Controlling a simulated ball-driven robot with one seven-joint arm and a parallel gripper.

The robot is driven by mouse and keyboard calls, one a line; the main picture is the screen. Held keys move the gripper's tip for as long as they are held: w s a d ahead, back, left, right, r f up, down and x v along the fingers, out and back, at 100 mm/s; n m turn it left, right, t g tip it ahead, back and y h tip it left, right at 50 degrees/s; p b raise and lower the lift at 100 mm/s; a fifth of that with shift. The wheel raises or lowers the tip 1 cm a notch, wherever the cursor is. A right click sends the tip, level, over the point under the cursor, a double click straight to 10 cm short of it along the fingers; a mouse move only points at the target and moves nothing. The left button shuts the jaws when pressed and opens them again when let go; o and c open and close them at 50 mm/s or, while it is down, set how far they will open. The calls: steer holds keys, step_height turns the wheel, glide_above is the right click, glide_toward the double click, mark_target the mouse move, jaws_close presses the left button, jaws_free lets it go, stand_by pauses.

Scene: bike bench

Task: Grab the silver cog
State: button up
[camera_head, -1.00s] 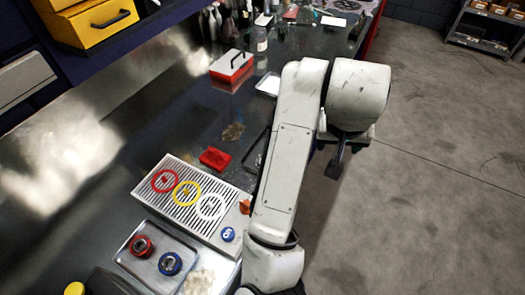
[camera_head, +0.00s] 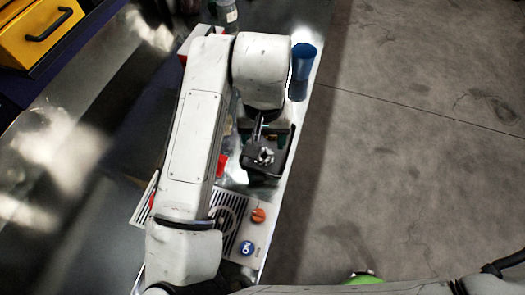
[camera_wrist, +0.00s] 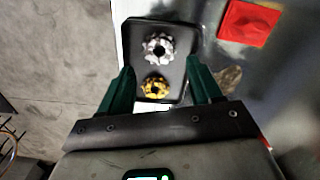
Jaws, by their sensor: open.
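The silver cog (camera_wrist: 158,47) lies on a black tray (camera_wrist: 176,70) in the wrist view, just beyond my fingertips. My gripper (camera_wrist: 160,68) is open and empty, with one green finger on each side of the tray. It points down above the bench, and neither finger visibly touches a cog. In the head view, my arm hides part of the tray's surroundings, and the gold cog cannot be made out clearly.
A red square item (camera_wrist: 248,22) lies right of the tray in the wrist view. In the head view, a blue cup (camera_head: 303,60) stands at the bench edge beyond my wrist. Open floor lies right.

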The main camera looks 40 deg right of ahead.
mark_target(264, 156)
steer(key=shift+w+d+f+p, duration=0.1)
steer(key=shift+f+p, duration=0.25)
steer(key=shift+f, duration=1.1)
steer(key=shift+d+f+p, duration=0.1)
steer(key=shift+f+p, duration=0.2)
steer(key=shift+f, duration=1.15)
steer(key=shift+c, duration=0.4)
steer(key=c, duration=0.8)
